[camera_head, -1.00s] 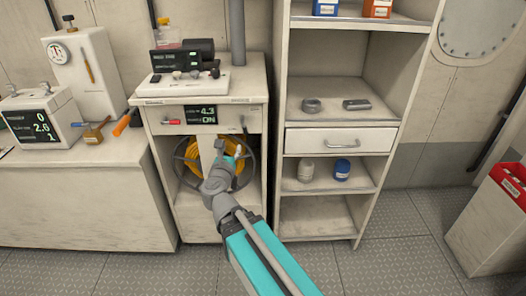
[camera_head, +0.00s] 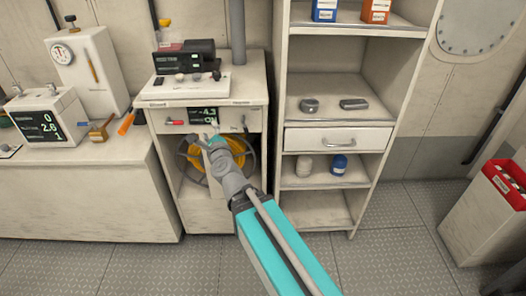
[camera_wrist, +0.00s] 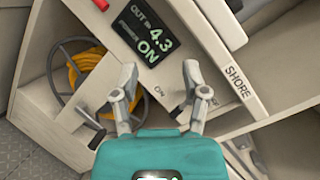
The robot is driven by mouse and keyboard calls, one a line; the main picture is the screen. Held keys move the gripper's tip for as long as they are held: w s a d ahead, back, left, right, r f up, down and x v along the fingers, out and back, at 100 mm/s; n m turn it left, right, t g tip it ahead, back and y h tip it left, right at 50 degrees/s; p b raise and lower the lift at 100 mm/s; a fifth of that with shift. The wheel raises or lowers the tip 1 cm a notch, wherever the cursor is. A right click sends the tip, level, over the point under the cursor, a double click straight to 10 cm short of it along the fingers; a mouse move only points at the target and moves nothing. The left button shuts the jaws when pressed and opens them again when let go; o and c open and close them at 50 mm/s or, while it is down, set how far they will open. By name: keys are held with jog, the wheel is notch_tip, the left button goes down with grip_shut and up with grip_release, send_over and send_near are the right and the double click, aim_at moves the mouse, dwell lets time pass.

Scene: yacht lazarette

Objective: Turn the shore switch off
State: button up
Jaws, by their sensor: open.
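The shore switch appears as a small dark lever (camera_head: 244,124) at the right of the cabinet's front panel (camera_head: 226,117). In the wrist view a dark lever (camera_wrist: 179,108) shows by the right finger, near an "ON" mark and the word "SHORE"; the finger partly hides it. A display (camera_wrist: 148,36) reads "4.3" and "ON". My gripper (camera_wrist: 160,72) is open, with its fingers apart in front of the panel and nothing held. In the head view my gripper (camera_head: 212,137) is just below the display. I cannot tell whether a finger touches the lever.
A red-handled switch (camera_head: 174,122) sits left of the display. A yellow hose reel (camera_head: 196,153) fills the opening below. A shelf unit (camera_head: 280,150) stands close on the right. Boxes and instruments stand on the left counter (camera_head: 60,165). The floor in front is open.

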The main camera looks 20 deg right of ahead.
jog(key=s+d+n+g+h+p, duration=0.1)
jog(key=s+d+n+g+p, duration=0.5)
jog(key=n, duration=0.6)
jog(key=s+d+r+n+g+h+p, duration=0.1)
jog(key=s+d+n+g+p, duration=0.5)
jog(key=s+n+g+p, duration=0.5)
jog(key=shift+s+n+g+p, duration=0.2)
jog(key=shift+n+g+p, duration=0.65)
jog(key=shift+p, duration=0.65)
jog(key=shift+d, duration=0.1)
